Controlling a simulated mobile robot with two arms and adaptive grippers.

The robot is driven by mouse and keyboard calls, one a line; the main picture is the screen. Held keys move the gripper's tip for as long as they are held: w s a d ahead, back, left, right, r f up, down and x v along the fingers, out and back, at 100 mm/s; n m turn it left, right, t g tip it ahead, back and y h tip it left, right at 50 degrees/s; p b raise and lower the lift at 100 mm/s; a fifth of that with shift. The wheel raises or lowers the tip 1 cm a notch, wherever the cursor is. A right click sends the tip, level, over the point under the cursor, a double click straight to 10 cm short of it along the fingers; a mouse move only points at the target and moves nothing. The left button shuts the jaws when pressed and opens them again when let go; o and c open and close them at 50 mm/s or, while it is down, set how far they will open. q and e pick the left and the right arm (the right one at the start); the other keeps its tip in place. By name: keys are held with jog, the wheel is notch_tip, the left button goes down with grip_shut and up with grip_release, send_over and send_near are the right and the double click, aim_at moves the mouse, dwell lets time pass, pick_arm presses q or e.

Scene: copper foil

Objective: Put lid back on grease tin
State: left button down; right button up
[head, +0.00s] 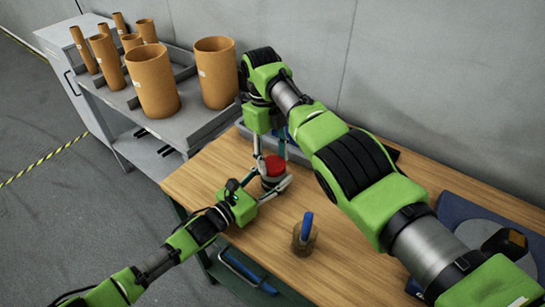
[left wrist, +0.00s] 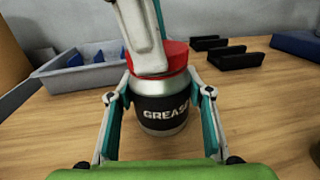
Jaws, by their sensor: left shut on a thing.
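The grease tin (left wrist: 160,112) is a silver can with a black "GREASE" label, standing upright on the wooden table. My left gripper (head: 272,187) is shut around its body from the front; its two fingers (left wrist: 160,115) flank the tin in the left wrist view. The red lid (head: 275,165) is at the tin's mouth and also shows in the left wrist view (left wrist: 176,57). I cannot tell whether it is fully seated. My right gripper (head: 270,154) points down from above with its fingers about the lid. One finger hides part of the lid; its grip is unclear.
A jar with a blue-handled tool (head: 306,230) stands on the table in front. A grey bin (left wrist: 75,74) and black holders (left wrist: 236,58) lie behind the tin. A shelf unit (head: 205,130) with copper-coloured tubes stands at the left. Bare table (head: 355,265) lies right of the jar.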

pick_arm(q)
jog(key=shift+f, duration=0.1)
pick_arm(e)
jog(key=o, duration=0.4)
jog(key=shift+r, duration=2.3)
jog(key=shift+c, duration=0.2)
